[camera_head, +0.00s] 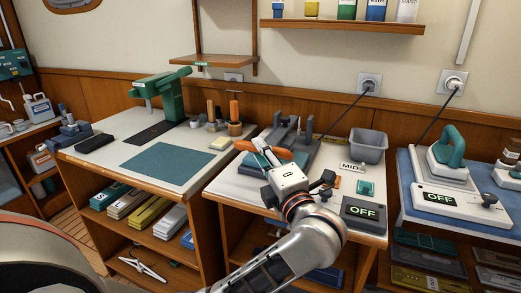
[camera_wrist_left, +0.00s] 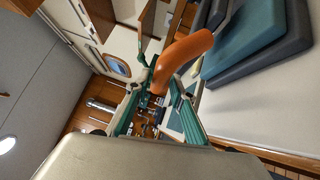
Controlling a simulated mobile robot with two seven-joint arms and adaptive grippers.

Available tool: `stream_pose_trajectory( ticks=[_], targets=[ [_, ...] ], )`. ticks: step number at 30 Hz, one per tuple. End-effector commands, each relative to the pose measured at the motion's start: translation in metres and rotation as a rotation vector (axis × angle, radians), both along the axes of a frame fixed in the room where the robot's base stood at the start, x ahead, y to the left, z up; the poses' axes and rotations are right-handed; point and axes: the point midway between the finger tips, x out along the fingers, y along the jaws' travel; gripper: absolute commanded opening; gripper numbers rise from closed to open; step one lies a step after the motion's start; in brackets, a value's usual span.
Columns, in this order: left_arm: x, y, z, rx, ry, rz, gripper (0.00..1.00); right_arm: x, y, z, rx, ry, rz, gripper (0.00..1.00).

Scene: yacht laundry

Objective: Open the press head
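The press (camera_head: 302,136) stands on the middle counter, with a grey head low over a teal pad. An orange handle (camera_head: 278,153) sticks out at the head's front left. My left gripper (camera_head: 256,156) is at this handle. In the left wrist view, the teal fingers of the left gripper (camera_wrist_left: 160,82) close around the near end of the orange handle (camera_wrist_left: 182,58), one on each side. The teal pad (camera_wrist_left: 245,35) lies on a dark grey base right of them. My arm hides part of the press front. My right gripper is not in view.
An OFF panel (camera_head: 364,213), a MID sign (camera_head: 352,168), a teal block (camera_head: 365,187) and a grey bin (camera_head: 368,146) are right of the press. A teal mat (camera_head: 168,168) lies on the left counter. An iron (camera_head: 447,152) stands on the right.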

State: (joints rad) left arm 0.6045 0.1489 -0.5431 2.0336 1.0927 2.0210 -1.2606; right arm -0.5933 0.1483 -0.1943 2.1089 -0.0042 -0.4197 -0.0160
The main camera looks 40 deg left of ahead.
Motion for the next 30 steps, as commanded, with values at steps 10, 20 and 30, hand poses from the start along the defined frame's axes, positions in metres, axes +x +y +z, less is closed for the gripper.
stream_pose_trajectory(
  ticks=[10,20,30],
  targets=[
    [0.01,0.016,0.003,0.001,-0.001,0.001,0.23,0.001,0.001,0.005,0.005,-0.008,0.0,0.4],
    [0.009,0.016,0.002,0.001,-0.001,0.001,0.0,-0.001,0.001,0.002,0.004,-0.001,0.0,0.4],
    [0.009,0.016,0.019,-0.005,0.01,0.002,0.0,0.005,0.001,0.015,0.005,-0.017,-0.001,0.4]
  ],
)
